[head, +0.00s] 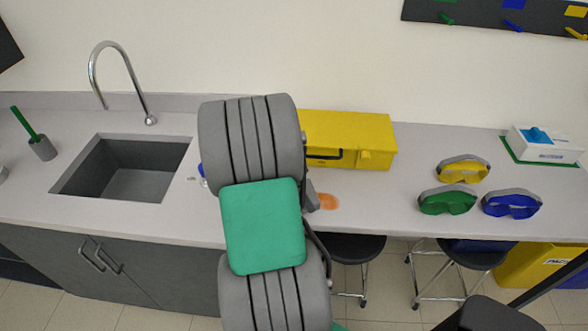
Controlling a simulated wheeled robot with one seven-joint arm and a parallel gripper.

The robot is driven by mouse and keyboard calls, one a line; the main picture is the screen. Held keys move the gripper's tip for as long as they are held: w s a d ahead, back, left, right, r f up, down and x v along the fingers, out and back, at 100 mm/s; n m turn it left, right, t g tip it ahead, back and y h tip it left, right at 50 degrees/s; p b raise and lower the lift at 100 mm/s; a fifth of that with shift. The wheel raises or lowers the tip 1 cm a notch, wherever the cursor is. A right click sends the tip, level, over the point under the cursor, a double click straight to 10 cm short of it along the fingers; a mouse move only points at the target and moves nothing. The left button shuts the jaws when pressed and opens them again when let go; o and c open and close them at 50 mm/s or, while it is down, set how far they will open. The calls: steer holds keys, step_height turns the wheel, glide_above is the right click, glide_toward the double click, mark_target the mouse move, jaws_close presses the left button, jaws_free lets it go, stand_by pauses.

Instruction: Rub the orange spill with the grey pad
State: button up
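The orange spill (328,201) is a small smear on the pale counter (385,215), near its front edge and in front of the yellow box. A small dark grey piece (312,196) shows at the right edge of my arm, just left of the spill. I cannot tell whether it is the grey pad or part of my gripper, nor whether it touches the counter. My arm, grey with a green panel, covers the middle of the view. It hides most or all of my gripper, so its fingers and anything in them cannot be made out.
A yellow box (350,138) stands behind the spill. Yellow goggles (463,170), green goggles (447,201) and blue goggles (511,204) lie to the right. A sink (125,168) with a tall tap is at left. Stools (355,248) stand below the counter's front. Counter between spill and goggles is clear.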

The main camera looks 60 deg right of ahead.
steer(key=shift+w+a, duration=0.25)
steer(key=shift+w, duration=0.2)
steer(key=shift+w+a+r, duration=0.1)
steer(key=shift+w+r, duration=0.1)
steer(key=shift+w, duration=0.1)
steer(key=r+p, duration=0.1)
steer(key=r, duration=0.2)
steer(key=shift+s+r+p, duration=0.15)
steer(key=shift+s+p, duration=0.05)
steer(key=shift+p, duration=0.15)
steer(key=shift+w+r+p, duration=0.1)
steer(key=shift+r+p, duration=0.35)
steer(key=shift+r, duration=0.25)
steer(key=shift+r+p, duration=0.75)
steer(key=shift+r, duration=0.75)
